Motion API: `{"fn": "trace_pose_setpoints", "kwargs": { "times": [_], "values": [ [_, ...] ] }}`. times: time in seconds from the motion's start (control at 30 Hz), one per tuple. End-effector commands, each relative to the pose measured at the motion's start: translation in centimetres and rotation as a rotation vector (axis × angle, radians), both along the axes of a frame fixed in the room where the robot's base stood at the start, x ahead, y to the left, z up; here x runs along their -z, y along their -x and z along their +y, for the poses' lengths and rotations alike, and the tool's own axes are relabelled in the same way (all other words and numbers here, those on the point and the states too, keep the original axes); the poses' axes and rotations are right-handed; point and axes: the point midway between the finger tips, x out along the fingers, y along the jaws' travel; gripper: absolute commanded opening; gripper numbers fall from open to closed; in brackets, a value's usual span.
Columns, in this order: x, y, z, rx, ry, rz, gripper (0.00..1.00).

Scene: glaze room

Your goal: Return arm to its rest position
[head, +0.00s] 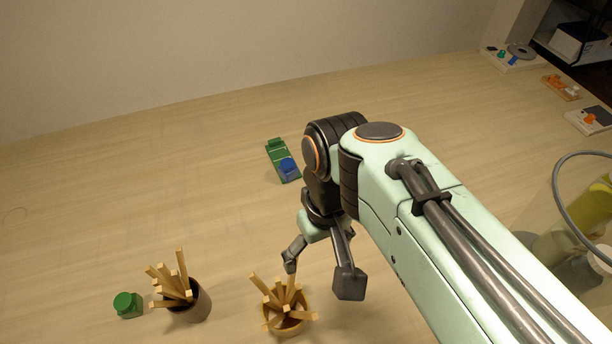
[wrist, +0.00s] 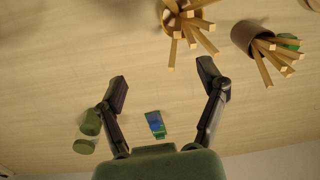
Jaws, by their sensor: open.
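My gripper (head: 320,274) is open and empty above the wooden table (head: 100,220) in the head view, close to a light cup of wooden sticks. In the wrist view my gripper (wrist: 170,92) shows its two fingers spread wide with nothing held between them. My arm reaches in from the lower right of the head view and hides part of the table.
A light cup (head: 287,325) and a dark cup (head: 196,305) hold wooden sticks upright. A green and blue item (head: 283,162) lies farther back. Small items sit far right. The left of the table is clear.

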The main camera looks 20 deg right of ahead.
Motion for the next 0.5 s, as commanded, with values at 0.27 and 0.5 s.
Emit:
{"fn": "trace_pose_setpoints", "kwargs": {
  "times": [0.27,0.5],
  "values": [
    [2.3,5.4,0.4,0.038,-0.005,0.006,0.72],
    [2.3,5.4,0.4,0.037,-0.005,0.007,0.72]
  ]
}}
